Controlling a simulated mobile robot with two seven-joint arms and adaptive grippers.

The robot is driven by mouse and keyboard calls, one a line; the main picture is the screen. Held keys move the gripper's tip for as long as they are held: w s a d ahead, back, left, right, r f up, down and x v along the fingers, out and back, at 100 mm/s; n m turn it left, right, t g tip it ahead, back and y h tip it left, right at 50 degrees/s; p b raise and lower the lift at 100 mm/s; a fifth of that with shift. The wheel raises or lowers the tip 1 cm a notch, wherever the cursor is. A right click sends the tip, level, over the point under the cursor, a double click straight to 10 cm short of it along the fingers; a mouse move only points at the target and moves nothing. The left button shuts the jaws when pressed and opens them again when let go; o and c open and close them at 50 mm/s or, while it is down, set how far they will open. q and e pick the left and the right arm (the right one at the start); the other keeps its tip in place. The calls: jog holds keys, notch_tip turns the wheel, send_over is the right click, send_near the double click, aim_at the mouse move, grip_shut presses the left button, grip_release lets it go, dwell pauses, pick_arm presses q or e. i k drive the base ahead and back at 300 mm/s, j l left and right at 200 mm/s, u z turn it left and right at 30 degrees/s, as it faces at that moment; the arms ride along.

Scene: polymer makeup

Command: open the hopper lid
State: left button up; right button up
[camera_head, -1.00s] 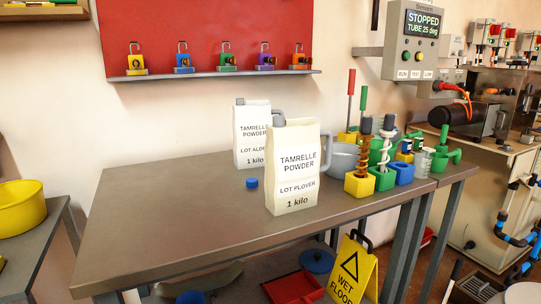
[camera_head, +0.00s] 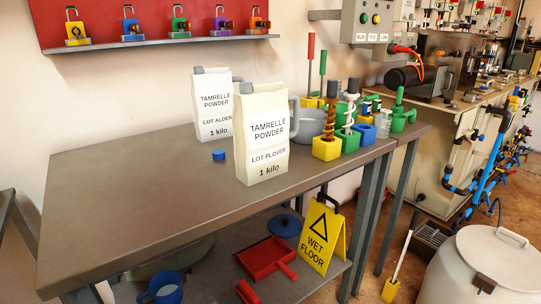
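No part is plainly marked as the hopper. A large pale round drum (camera_head: 450,280) stands on the floor at the lower right, cut off by the picture's edge. Its round lid (camera_head: 488,258) is shut on top, with a raised bar handle (camera_head: 512,238) and a dark latch-like part (camera_head: 484,284) at the front rim. I cannot tell whether this drum is the hopper. Neither of my grippers is in view.
A grey table (camera_head: 130,185) carries two powder jugs, one in front (camera_head: 262,165) and one behind (camera_head: 212,125), and several tools in coloured blocks. A wet floor sign (camera_head: 322,238) stands under its right end. A machine bench (camera_head: 425,140) stands behind.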

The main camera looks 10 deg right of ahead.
aim_at(428, 32)
jog(key=z, duration=1.35)
jog(key=i+l+z, duration=0.25)
jog(key=l+z, duration=0.15)
jog(key=l, duration=0.15)
jog(key=i+l+z, duration=0.85)
jog(key=i+l, duration=0.2)
jog(key=i+l+z, duration=0.1)
jog(key=i, duration=0.45)
jog(key=i+l, duration=0.3)
jog(key=i+u, duration=0.35)
jog(key=i, duration=0.15)
jog(key=i+u, duration=0.3)
jog(key=i, duration=0.2)
jog(key=i+l+u, duration=0.35)
jog(key=i, duration=0.15)
jog(key=i+l+u, duration=0.1)
jog(key=i+u, duration=0.3)
jog(key=i+l+u, duration=0.15)
jog(key=u, duration=0.25)
jog(key=i+l+u, duration=0.4)
jog(key=k+j, duration=0.05)
jog(key=j, duration=0.05)
